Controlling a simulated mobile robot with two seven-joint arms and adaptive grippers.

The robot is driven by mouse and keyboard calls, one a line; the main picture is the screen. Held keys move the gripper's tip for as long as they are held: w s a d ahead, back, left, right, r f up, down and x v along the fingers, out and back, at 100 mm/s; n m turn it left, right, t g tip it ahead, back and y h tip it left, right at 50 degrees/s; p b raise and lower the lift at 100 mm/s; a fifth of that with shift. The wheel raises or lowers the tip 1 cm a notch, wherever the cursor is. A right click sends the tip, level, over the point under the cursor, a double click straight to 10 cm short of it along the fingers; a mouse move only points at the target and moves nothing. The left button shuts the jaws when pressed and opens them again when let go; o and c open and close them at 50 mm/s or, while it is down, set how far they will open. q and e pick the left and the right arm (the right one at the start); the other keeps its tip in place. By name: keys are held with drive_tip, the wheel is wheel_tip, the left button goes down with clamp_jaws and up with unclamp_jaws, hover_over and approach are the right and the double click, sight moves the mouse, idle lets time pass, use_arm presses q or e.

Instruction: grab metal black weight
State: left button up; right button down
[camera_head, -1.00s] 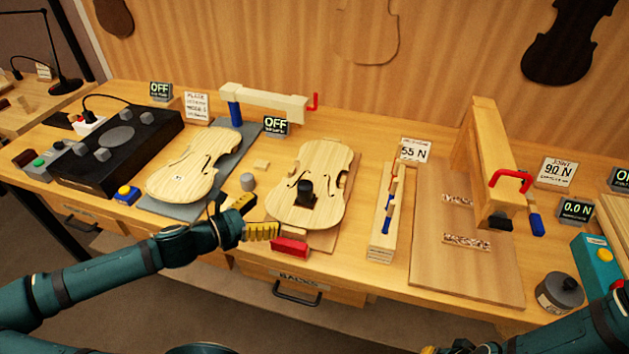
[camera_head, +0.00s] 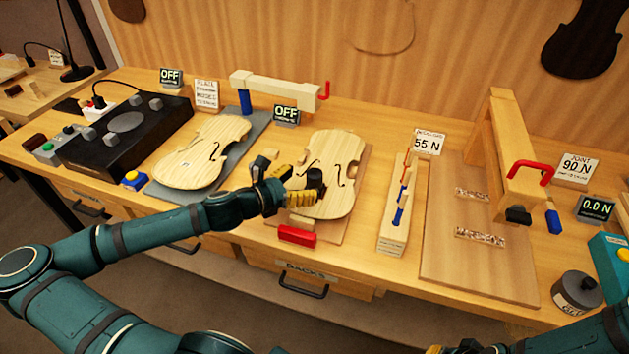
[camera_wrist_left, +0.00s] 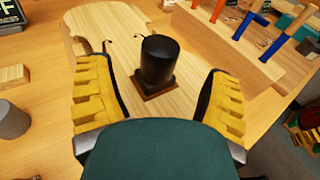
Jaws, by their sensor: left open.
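The black metal weight (camera_head: 315,174) is a short dark cylinder standing upright on a small brown square pad. It stands on the right-hand pale violin plate (camera_head: 338,150). In the left wrist view the weight (camera_wrist_left: 159,58) shows ahead between my left gripper's two yellow fingers (camera_wrist_left: 157,98), apart from both. In the head view my left gripper (camera_head: 299,186) is at the plate's left side, open and empty, close to the weight and partly covering it. Only bits of my right gripper (camera_head: 436,349) show at the bottom edge; its jaws cannot be made out.
A red block (camera_head: 297,236) lies at the front of the plate's board. A wooden rack (camera_head: 395,232) with blue and red clamps stands to the right. Another violin plate (camera_head: 203,152) lies left on a grey mat. A grey cylinder (camera_wrist_left: 12,119) is left of the gripper.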

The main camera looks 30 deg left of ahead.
sight(308, 181)
use_arm(q)
drive_tip(key=b+x, duration=0.1)
drive_tip(key=x, duration=0.3)
drive_tip(key=shift+w+d+f, duration=0.1)
drive_tip(key=shift+w, duration=0.15)
clamp_jaws()
